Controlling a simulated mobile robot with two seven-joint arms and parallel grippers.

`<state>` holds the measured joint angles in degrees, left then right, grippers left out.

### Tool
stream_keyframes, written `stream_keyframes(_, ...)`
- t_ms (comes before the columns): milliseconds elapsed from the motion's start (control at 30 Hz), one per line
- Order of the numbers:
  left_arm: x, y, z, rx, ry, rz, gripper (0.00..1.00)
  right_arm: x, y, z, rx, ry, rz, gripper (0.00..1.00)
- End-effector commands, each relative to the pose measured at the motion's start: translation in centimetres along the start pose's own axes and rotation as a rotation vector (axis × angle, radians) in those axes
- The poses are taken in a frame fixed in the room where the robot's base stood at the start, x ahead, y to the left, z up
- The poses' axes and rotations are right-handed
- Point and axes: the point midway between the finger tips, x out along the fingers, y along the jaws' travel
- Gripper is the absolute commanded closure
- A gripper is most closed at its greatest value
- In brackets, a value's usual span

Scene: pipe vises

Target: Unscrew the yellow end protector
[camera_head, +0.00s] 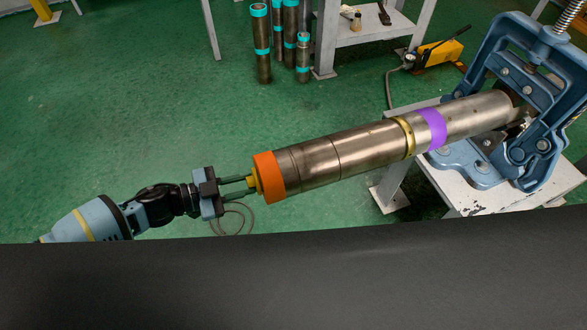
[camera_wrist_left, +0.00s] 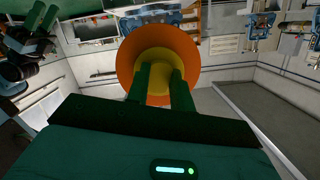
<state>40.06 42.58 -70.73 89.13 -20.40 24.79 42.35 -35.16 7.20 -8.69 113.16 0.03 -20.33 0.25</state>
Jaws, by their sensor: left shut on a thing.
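A long steel pipe (camera_head: 340,152) lies held in a blue pipe vise (camera_head: 540,90) at the right of the head view. It carries a purple band, a brass-coloured ring and an orange band (camera_head: 269,177) at its left end. The yellow end protector (camera_head: 252,183) shows as a small part just left of the orange band. In the left wrist view the yellow protector (camera_wrist_left: 160,66) sits inside the orange ring. My left gripper (camera_head: 249,185) is shut on the protector, one finger on each side.
The vise stands on a white stand (camera_head: 470,190). Several pipes with teal bands (camera_head: 261,45) stand upright on the green floor, next to a grey table (camera_head: 365,30). A yellow hand pump (camera_head: 440,53) lies behind the pipe. A dark surface fills the lower edge.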

Motion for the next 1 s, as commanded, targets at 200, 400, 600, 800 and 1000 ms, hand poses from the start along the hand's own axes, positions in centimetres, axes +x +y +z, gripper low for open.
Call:
stream_keyframes(200,0.0,0.3,0.3,-0.001,-0.005,0.002,0.68,0.0,-0.1,0.1,0.004,-0.002,0.0,0.64)
stream_keyframes(400,0.0,0.1,0.1,0.002,-0.002,0.001,0.59,0.0,-0.3,0.0,0.012,0.0,0.0,0.64)
stream_keyframes(600,-0.2,0.1,0.1,0.003,-0.001,0.0,0.59,0.1,-0.4,-0.1,0.016,0.001,0.001,0.64)
stream_keyframes(800,-1.6,0.1,0.4,0.004,-0.001,0.001,0.59,0.1,-0.3,-0.1,0.015,0.001,0.001,0.64)
stream_keyframes(1000,-2.2,0.1,0.5,0.005,0.0,0.0,0.59,0.0,-0.2,0.0,0.011,0.001,0.001,0.64)
